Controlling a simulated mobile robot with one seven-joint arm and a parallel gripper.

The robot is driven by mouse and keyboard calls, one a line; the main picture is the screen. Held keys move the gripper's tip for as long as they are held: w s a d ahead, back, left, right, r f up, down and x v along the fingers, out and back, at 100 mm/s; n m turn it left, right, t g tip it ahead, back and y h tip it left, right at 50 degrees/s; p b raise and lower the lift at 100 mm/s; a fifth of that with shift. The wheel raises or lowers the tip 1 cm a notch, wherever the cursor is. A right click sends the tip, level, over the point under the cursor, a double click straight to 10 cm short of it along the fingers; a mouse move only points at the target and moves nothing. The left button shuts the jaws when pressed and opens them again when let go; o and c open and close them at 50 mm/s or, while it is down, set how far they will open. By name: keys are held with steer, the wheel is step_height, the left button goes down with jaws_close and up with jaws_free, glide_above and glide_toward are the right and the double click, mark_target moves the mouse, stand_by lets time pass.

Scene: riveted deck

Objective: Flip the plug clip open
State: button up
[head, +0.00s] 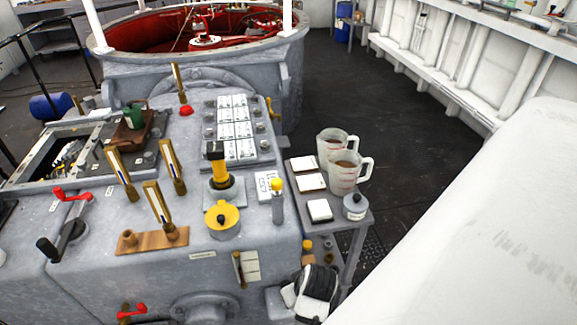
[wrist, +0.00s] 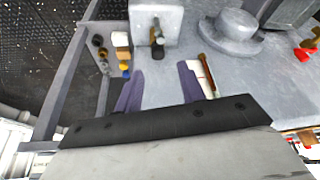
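In the wrist view, a pale square box (wrist: 143,14) sticks out from the grey machine front, with a small dark fitting (wrist: 157,34) on its face. That fitting may be the plug clip; its shape and whether it is open or closed are too small to tell. My gripper (wrist: 160,68) is open, its two purple fingers apart with nothing between them. The fitting lies beyond the fingertips, between their lines, apart from them. In the head view, my black and white wrist (head: 316,290) is low beside the machine; it hides part of the box (head: 278,302) and the fingers do not show.
A brass lever (wrist: 205,68) stands close by the right finger in the wrist view; it is also on the machine front in the head view (head: 238,268). A round flange (wrist: 235,26) and red handle (wrist: 308,45) are further right. A side table (head: 361,228) holds jugs (head: 345,172).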

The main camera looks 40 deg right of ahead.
steer(key=p+x, duration=0.1)
steer(key=x, duration=1.2)
steer(key=shift+w+f, duration=0.2)
steer(key=shift+f, duration=0.1)
steer(key=shift+c, duration=0.5)
jaws_close()
steer(key=n+y, duration=0.1)
steer(key=n, duration=0.1)
steer(key=shift+n+p, duration=0.3)
steer(key=shift+n, duration=0.1)
steer(key=shift+d+n+y, duration=0.15)
steer(key=shift+n+y, duration=0.45)
steer(key=shift+n, duration=0.8)
